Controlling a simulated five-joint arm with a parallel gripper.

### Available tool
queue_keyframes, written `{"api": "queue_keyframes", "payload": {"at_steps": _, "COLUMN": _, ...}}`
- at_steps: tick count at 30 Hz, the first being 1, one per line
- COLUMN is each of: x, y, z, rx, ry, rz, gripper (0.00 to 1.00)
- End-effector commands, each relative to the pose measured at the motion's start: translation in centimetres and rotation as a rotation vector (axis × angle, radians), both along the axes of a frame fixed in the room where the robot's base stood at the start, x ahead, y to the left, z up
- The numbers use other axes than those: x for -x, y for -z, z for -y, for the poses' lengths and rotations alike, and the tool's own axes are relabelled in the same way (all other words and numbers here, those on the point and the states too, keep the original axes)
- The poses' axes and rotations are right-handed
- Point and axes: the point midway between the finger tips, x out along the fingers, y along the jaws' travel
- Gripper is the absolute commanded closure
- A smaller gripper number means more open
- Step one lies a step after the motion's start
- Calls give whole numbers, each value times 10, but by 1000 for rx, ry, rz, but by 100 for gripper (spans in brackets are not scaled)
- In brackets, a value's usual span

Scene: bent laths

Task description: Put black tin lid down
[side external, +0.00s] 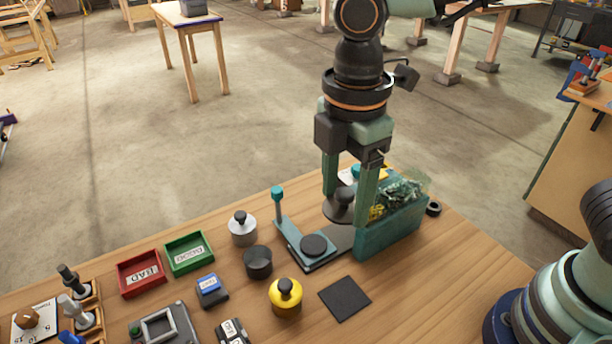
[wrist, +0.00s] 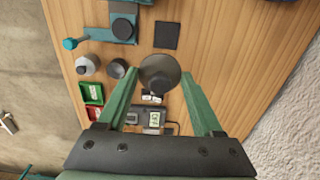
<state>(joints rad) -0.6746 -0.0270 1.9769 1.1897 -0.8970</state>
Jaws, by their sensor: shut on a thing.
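My gripper (side external: 346,206) is shut on the black tin lid (side external: 337,212), a dark round disc with a knob. It holds the lid in the air; in the side view the lid overlaps the teal stand and the bin. In the wrist view the lid (wrist: 160,73) sits between my fingertips (wrist: 161,76) and hides part of the table. The black tin (side external: 258,262) stands on the table without a lid, left of and below my gripper in the side view. It also shows in the wrist view (wrist: 117,68), left of the lid.
A grey lidded tin (side external: 243,231) and a yellow lidded tin (side external: 285,298) stand near the black tin. A black square mat (side external: 345,299) lies flat and empty. A teal stand (side external: 291,236), a clear teal bin (side external: 385,238), and red (side external: 142,273) and green (side external: 189,253) trays are around.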

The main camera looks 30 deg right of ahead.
Motion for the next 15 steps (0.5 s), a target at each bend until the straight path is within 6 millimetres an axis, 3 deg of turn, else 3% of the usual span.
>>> {"api": "queue_keyframes", "payload": {"at_steps": 8, "x": 16, "y": 16, "z": 12, "rx": 2, "ry": 2, "rz": -3, "gripper": 84}}
{"api": "queue_keyframes", "payload": {"at_steps": 15, "x": 18, "y": 69, "z": 13, "rx": 6, "ry": 2, "rz": -7, "gripper": 84}}
